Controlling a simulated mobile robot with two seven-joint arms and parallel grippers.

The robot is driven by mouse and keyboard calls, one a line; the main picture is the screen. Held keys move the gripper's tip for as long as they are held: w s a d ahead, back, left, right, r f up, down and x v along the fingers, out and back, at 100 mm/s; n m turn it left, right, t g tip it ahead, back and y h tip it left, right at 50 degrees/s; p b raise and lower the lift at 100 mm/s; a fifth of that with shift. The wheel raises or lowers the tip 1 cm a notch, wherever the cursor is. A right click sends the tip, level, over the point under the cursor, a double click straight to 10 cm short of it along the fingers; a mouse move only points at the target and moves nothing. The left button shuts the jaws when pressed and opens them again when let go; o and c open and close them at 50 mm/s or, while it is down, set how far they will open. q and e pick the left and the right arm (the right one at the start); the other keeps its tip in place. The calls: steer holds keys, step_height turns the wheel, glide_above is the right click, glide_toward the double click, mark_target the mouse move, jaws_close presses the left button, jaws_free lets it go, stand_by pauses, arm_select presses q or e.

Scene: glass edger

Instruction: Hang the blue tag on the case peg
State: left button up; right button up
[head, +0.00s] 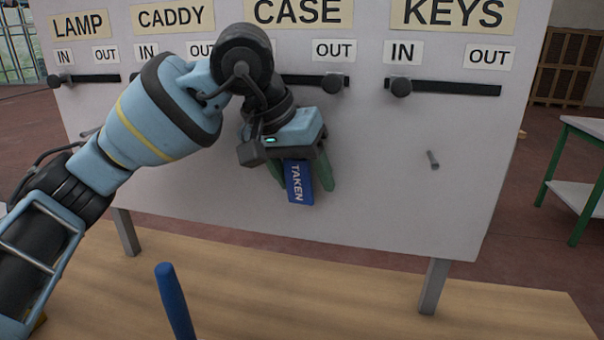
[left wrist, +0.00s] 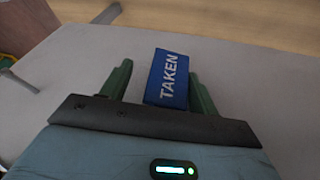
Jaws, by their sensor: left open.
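The blue tag (head: 299,182), lettered TAKEN, is against the white board below the CASE label (head: 299,10), tilted slightly. It also shows in the left wrist view (left wrist: 168,78). My left gripper (head: 304,181) is open, with its green fingers on either side of the tag. In the left wrist view a gap shows at the left finger, while the right finger is close beside the tag; I cannot tell whether it touches. The case peg is hidden behind the gripper and tag, so I cannot see whether the tag hangs on it. My right gripper is not in view.
The board (head: 380,200) stands on legs over a wooden table (head: 400,310). A bare peg (head: 432,159) sticks out under KEYS. The CASE slider knob (head: 333,84) is below OUT; the KEYS knob (head: 401,88) is below IN. A blue rod (head: 174,300) rises at the front.

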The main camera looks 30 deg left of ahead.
arm_select(q)
steer(key=shift+w+a, duration=0.1)
steer(key=shift+a, duration=0.15)
steer(key=shift+r, duration=0.15)
steer(key=v, duration=0.7)
steer(key=shift+s+r, duration=0.2)
steer(key=shift+s, duration=0.1)
steer(key=shift+d, duration=0.1)
